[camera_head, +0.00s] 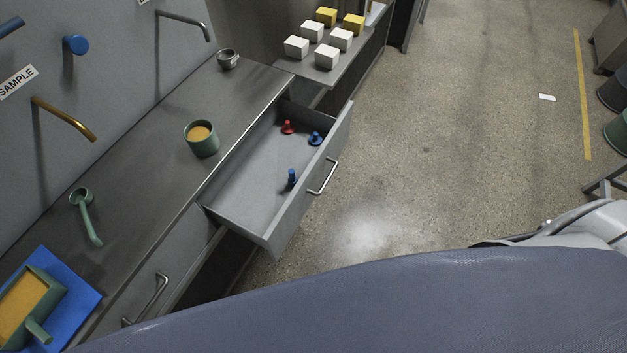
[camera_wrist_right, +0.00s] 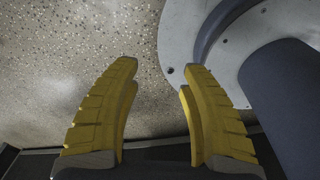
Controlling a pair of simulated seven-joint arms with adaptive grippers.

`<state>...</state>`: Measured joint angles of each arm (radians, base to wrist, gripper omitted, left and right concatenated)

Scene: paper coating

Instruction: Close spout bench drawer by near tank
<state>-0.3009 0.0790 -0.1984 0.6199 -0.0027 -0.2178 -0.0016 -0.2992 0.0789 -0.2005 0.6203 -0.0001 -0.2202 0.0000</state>
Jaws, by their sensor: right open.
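The spout bench drawer (camera_head: 245,175) is pulled well out from the bench (camera_head: 150,140) in the head view. Its bar handle (camera_head: 323,177) faces right, over the floor. Inside lie a red piece (camera_head: 288,127) and two blue pieces (camera_head: 315,138). My right gripper (camera_wrist_right: 158,90) shows in the right wrist view with its yellow fingers apart and nothing between them; floor and part of my own body lie beyond. Neither gripper shows in the head view, so their place relative to the drawer cannot be told.
A green cup (camera_head: 203,140), a ladle (camera_head: 87,217) and a small grey bowl (camera_head: 228,58) stand on the bench top. A green scoop (camera_head: 28,300) rests on a blue mat (camera_head: 78,285). White and yellow blocks (camera_head: 327,57) sit behind the drawer. The floor (camera_head: 430,150) right of it is clear.

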